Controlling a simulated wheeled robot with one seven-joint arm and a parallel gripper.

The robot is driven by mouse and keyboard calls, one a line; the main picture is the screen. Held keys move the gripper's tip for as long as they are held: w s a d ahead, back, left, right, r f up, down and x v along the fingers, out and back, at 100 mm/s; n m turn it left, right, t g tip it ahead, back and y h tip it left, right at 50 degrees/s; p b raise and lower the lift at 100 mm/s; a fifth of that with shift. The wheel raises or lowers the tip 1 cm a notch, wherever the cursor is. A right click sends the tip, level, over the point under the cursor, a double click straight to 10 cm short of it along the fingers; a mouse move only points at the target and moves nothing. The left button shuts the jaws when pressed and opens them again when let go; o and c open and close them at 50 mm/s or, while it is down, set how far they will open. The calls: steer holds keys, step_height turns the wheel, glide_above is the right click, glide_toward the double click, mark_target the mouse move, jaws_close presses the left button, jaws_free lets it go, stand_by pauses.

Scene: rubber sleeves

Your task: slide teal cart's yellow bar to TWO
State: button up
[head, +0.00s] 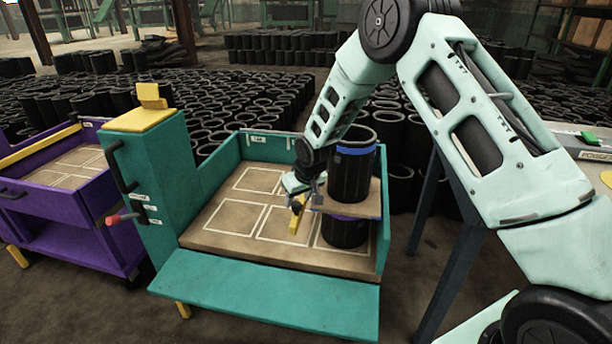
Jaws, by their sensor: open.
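The teal cart (265,308) stands in the middle, with a tray floor marked in pale rectangles. Its tall left post has a yellow top (140,120) with a small yellow block standing on it. Small labels, too small to read, are on the post and the back wall. My gripper (299,204) is open over the tray, left of the stacked sleeves. A narrow yellow piece shows at it; I cannot tell whether this is a finger or a bar. No long yellow bar across the teal cart is clearly visible.
In the tray's right side, a black sleeve with a blue band (350,178) stands on a brown board (366,207), above another sleeve (343,233).

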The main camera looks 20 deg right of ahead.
steer(key=p+v, duration=0.1)
steer(key=v, duration=1.4)
steer(key=shift+d, duration=0.1)
